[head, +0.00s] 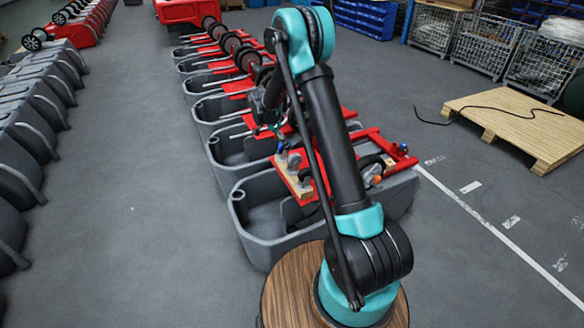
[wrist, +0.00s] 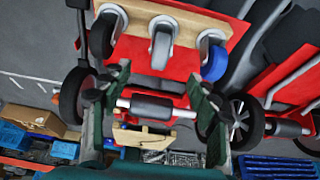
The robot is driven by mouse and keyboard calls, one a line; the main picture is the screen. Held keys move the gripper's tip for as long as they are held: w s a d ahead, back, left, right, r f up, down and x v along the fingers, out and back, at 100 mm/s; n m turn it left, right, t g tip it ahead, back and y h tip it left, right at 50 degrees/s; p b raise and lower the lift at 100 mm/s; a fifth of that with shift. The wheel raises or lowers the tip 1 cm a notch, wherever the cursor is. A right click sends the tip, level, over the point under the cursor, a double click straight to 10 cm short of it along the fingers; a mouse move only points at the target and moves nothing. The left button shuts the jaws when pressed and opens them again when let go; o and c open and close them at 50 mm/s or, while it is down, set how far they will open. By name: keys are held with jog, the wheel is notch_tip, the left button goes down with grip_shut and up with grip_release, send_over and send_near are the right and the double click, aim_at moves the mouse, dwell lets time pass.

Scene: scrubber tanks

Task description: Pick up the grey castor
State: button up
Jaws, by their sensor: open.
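Three castors stand in a row on a wooden board (wrist: 197,20) in the wrist view. The middle one is the grey castor (wrist: 162,48), with a grey wheel and metal fork. A black-wheeled castor (wrist: 101,38) is to its left and a blue-wheeled castor (wrist: 213,60) to its right. My gripper (wrist: 158,80) is open, its dark green fingers apart with no castor between them. The grey castor is beyond the fingertips, roughly centred between them. In the head view the castors show small on the board (head: 304,187), and my arm hides most of my gripper.
The board lies on a red frame (head: 320,172) over a grey tank (head: 262,222). More tanks with red frames and black wheels run behind it. A wooden pallet (head: 520,125) with a black cable lies at right.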

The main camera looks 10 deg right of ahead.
aim_at(296, 164)
jog(key=x, duration=1.6)
jog(key=shift+w, duration=0.15)
grip_shut()
